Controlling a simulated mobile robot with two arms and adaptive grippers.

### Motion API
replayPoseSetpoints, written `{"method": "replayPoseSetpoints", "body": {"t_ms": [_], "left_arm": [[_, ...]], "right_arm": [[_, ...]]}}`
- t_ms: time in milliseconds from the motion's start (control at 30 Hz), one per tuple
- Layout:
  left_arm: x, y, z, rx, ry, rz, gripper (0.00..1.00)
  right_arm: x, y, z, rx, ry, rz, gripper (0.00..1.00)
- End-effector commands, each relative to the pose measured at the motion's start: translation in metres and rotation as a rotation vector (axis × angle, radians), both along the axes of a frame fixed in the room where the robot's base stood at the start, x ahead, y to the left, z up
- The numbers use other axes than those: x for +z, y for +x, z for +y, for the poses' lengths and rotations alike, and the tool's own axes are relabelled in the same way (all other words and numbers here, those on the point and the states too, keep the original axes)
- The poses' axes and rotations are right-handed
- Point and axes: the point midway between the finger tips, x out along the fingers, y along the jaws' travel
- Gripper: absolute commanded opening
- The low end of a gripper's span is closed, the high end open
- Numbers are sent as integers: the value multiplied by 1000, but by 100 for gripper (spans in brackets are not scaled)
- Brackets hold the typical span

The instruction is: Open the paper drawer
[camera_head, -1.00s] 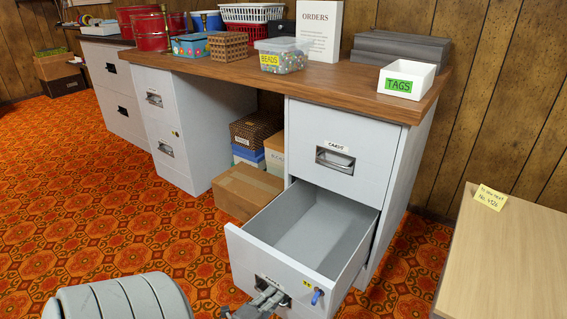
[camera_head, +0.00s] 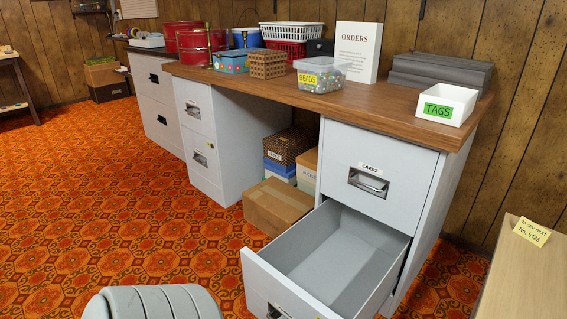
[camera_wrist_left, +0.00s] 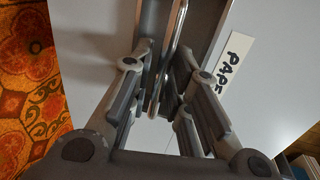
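The paper drawer (camera_head: 268,283) is the lower drawer of the right grey cabinet and stands well out from it. Its inside is bare where I can see it. In the left wrist view its pale front (camera_wrist_left: 275,75) carries a partly visible label (camera_wrist_left: 236,60) reading "PAPE". My left gripper (camera_wrist_left: 165,62) has its fingers on both sides of the metal handle bar (camera_wrist_left: 176,40), close against it, and looks closed on it. In the head view the left gripper and most of the handle are below the picture edge. My right gripper is in neither view.
The "CARDS" drawer (camera_head: 377,170) above is shut. A cardboard box (camera_head: 277,205) sits on the floor left of the open drawer. A light wooden surface (camera_head: 517,275) with a yellow note stands at the right. Patterned carpet (camera_head: 130,220) is clear at the left.

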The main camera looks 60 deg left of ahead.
Motion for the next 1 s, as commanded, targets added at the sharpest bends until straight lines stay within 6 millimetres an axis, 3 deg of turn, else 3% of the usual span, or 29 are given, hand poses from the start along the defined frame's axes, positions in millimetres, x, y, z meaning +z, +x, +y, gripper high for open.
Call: {"method": "replayPoseSetpoints", "body": {"t_ms": [267,700,1000], "left_arm": [[0,-3,-1,0,0,1,18],[13,-63,-15,0,0,1,18],[15,-71,-17,0,0,0,18]], "right_arm": [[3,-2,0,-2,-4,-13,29],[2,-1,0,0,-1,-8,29],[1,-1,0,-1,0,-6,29]]}}
